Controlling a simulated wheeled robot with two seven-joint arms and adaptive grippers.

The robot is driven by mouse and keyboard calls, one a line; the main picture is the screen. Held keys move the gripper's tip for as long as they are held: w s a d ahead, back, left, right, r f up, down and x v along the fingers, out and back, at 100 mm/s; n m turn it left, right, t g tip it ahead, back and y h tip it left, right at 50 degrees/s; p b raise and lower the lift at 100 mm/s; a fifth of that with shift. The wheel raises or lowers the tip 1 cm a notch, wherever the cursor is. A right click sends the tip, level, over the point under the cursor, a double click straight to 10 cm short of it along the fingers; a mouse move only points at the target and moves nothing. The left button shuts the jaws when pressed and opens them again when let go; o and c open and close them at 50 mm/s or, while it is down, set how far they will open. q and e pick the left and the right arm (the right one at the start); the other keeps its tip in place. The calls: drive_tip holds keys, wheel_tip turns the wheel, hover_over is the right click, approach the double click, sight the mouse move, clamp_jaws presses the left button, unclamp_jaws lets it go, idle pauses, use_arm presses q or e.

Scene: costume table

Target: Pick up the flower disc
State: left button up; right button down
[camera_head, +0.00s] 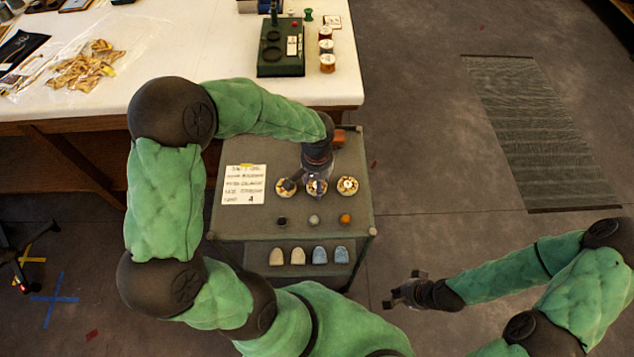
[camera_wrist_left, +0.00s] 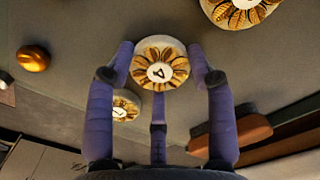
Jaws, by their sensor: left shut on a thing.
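Three round flower discs lie in a row on the grey cart top: a left disc (camera_head: 283,189), a middle disc (camera_head: 318,189) and a right disc (camera_head: 347,186). Each has brown-gold petals and a pale centre with a dark mark. My left gripper (camera_head: 316,184) is over the middle disc and partly hides it. In the left wrist view, my left gripper (camera_wrist_left: 160,75) is shut on this flower disc (camera_wrist_left: 160,50), its fingers at the rim. Whether the disc is clear of the surface is unclear. My right gripper (camera_head: 405,289) is empty, its fingers apart, off the cart's right side.
A paper note (camera_head: 244,184) lies left of the discs. An orange ball (camera_head: 345,219) and two other small balls lie in front, with several rounded tabs (camera_head: 298,256) below. A red-brown block (camera_head: 338,139) is behind. A white table (camera_head: 180,70) stands beyond.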

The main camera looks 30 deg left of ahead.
use_arm(q)
drive_tip(key=shift+r, duration=0.55)
wheel_tip(320, 180, up, 3)
drive_tip(key=shift+s+a+f+p, duration=0.1)
drive_tip(key=shift+a+f+p, duration=0.1)
drive_tip(key=shift+p, duration=0.6)
drive_tip(key=s+a+r+p, duration=0.4)
drive_tip(key=s+a+r, duration=0.2)
drive_tip(key=s+r, duration=0.3)
drive_tip(key=s, duration=0.3)
drive_tip(key=shift+a, duration=0.2)
drive_tip(key=shift+o, duration=0.3)
